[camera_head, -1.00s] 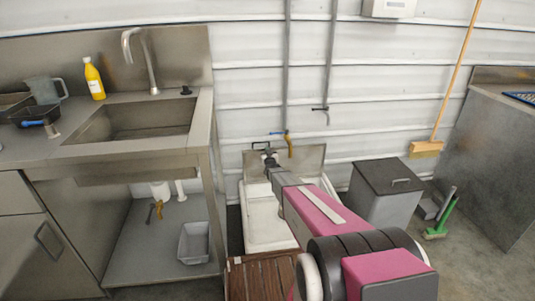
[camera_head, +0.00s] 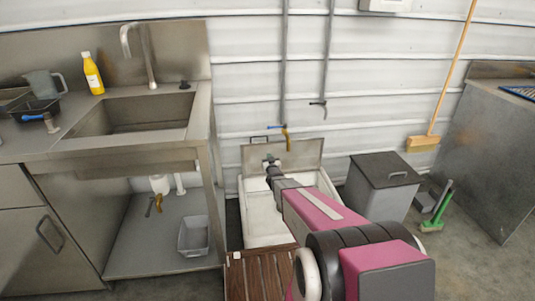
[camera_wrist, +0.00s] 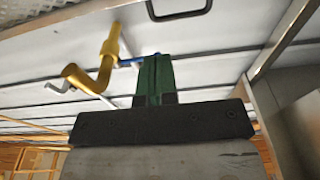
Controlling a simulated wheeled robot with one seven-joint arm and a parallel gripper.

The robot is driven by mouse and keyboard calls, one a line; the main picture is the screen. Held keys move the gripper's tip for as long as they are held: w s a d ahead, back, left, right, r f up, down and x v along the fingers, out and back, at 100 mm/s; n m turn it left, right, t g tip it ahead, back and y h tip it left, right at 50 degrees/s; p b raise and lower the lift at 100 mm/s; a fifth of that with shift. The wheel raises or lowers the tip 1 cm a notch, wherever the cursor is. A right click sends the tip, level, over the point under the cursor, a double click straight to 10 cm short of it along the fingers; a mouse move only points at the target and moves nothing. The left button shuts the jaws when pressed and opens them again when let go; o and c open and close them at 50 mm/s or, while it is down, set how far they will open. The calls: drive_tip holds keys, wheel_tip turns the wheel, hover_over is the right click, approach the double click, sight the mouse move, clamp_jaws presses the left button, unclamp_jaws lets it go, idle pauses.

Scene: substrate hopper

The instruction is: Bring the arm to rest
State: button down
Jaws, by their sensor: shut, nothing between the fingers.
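My gripper (camera_head: 270,161) is at the end of my pink and grey arm, stretched forward over the open white bin by the wall. In the wrist view its green fingers (camera_wrist: 154,75) are together with nothing between them. A brass tap with a blue handle (camera_head: 285,136) is on the wall just above and behind the gripper. In the wrist view the brass tap (camera_wrist: 103,62) shows to the left of the fingers; I cannot tell how close it is.
The white bin (camera_head: 248,222) has its lid raised behind my gripper. A steel sink counter (camera_head: 208,105) stands at left. A lidded grey bin (camera_head: 376,199) and a broom (camera_head: 424,143) are at right. A slatted brown wooden surface (camera_head: 259,272) lies below my arm.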

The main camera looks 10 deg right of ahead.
drive_tip(key=s+r+g, duration=0.3)
drive_tip(key=s+g, duration=0.6)
drive_tip(key=s, duration=1)
drive_tip(key=s+a+r+g, duration=0.1)
drive_tip(key=s+r+g, duration=0.3)
drive_tip(key=s+g, duration=0.6)
drive_tip(key=s, duration=0.8)
drive_tip(key=shift+s+a+r, duration=0.2)
drive_tip(key=shift+s+a, duration=0.1)
drive_tip(key=shift+s, duration=0.05)
drive_tip(key=shift+d, duration=0.1)
